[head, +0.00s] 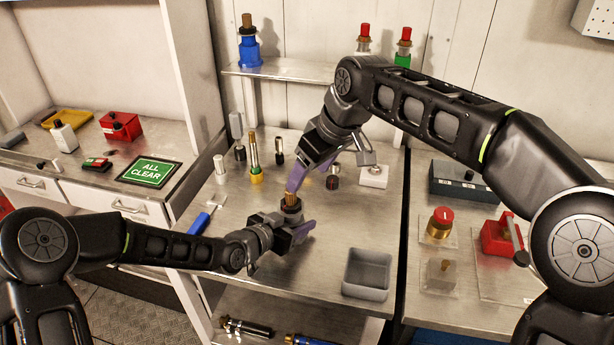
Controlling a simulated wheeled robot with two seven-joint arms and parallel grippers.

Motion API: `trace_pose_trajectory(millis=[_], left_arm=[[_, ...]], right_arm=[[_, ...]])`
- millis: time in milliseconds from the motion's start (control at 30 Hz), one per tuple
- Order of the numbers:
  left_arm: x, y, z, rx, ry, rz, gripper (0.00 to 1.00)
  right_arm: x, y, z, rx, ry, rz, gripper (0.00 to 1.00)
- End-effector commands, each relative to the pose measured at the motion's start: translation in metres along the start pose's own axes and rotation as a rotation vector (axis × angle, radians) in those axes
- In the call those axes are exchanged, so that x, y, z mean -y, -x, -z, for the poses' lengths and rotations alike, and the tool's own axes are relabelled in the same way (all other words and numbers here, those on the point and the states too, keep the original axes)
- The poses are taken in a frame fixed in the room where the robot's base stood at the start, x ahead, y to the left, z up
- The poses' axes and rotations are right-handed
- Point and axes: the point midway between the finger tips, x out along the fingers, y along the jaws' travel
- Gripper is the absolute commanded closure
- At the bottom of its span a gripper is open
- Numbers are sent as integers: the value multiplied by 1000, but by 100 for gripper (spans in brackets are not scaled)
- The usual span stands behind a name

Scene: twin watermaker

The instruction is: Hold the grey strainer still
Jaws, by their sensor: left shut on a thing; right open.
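The grey strainer (291,207) stands upright on the middle bench, with a brown cap (291,198) on top. Its lower body is mostly hidden by my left gripper (290,222), which is shut on it from the left and front. My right gripper (311,176) is open just above and behind the strainer, coming down from the upper right. One of its purple fingers is close to the cap; I cannot tell whether it touches.
A grey open bin (367,275) stands to the right front. Several bottles and tools stand behind, including a yellow-based one (256,172). A blue-handled scraper (199,223) lies left. The shelf (310,72) at the back holds capped strainers. Bench between strainer and bin is clear.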

Motion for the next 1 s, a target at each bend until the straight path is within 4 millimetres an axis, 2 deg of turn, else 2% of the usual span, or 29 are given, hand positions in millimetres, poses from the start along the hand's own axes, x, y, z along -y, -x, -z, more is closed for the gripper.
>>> trace_pose_trajectory(millis=[233,267,500,567,867,1000], left_arm=[[0,0,3,-5,-2,1,100],[0,0,3,-5,-2,1,47],[0,0,1,-3,-1,0,27],[0,0,1,-2,-1,0,22],[0,1,0,-1,0,0,22],[1,11,1,-2,-1,1,22]], right_arm=[[0,0,0,0,0,-1,31],[0,0,0,0,0,-1,31],[-1,0,0,0,-1,-1,31],[-1,0,0,0,-1,-1,31],[-1,0,0,0,-1,-1,31],[-1,0,0,0,-1,-1,31]])
